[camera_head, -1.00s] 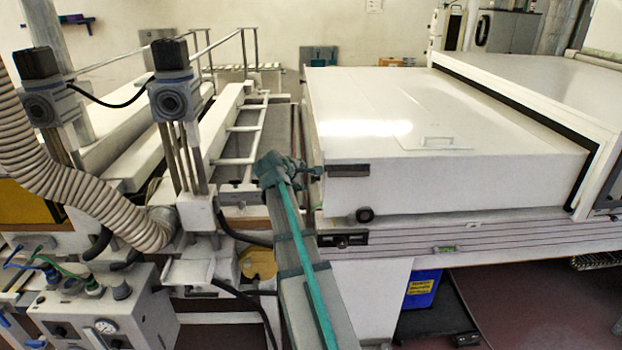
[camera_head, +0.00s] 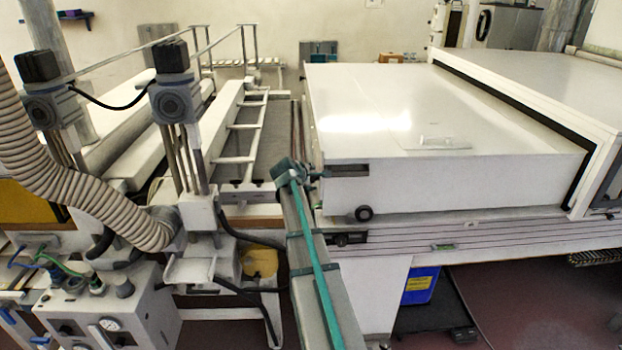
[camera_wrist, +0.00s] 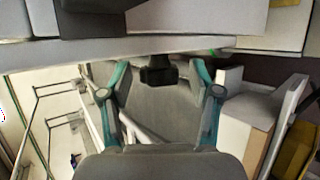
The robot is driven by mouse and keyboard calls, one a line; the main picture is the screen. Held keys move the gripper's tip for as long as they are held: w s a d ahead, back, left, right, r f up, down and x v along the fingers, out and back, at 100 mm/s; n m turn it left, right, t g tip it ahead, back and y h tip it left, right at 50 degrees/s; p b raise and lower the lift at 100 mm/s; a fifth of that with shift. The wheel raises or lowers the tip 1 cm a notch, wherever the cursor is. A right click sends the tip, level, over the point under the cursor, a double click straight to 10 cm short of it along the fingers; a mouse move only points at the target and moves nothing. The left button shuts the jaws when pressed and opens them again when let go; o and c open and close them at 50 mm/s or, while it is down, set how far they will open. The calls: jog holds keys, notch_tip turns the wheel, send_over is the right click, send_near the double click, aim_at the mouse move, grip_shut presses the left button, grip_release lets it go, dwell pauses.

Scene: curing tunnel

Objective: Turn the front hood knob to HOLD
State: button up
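A white hood (camera_head: 450,165) stands at the right in the head view. A round black knob (camera_head: 364,213) sits low on its front face, near the left corner. A dark knob-like piece (camera_wrist: 158,72) also shows in the wrist view, between my fingertips and beyond them. My gripper (camera_wrist: 158,80) is open there, its two teal-edged fingers spread with clear space around that piece. I cannot read any HOLD marking or the knob's setting.
A dark slotted plate (camera_head: 345,238) is on the rail below the hood. A ladder-like white frame (camera_head: 240,140) and a ribbed hose (camera_head: 75,185) are at the left. A blue box (camera_head: 421,285) stands on the floor below. Open floor lies at the lower right.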

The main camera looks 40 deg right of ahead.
jog(key=c, duration=1)
jog(key=shift+s+f+t+b, duration=0.1)
jog(key=shift+f+t+b, duration=0.2)
jog(key=shift+b, duration=0.9)
jog(key=shift+h+b, duration=0.3)
jog(key=shift+b, duration=0.2)
jog(key=shift+r+b, duration=0.2)
jog(key=shift+b, duration=0.1)
jog(key=o, duration=1.2)
jog(key=shift+c, duration=0.2)
jog(key=shift+a+r, duration=0.1)
jog(key=v, duration=1.2)
jog(key=shift+f, duration=0.25)
jog(key=shift+s, duration=0.1)
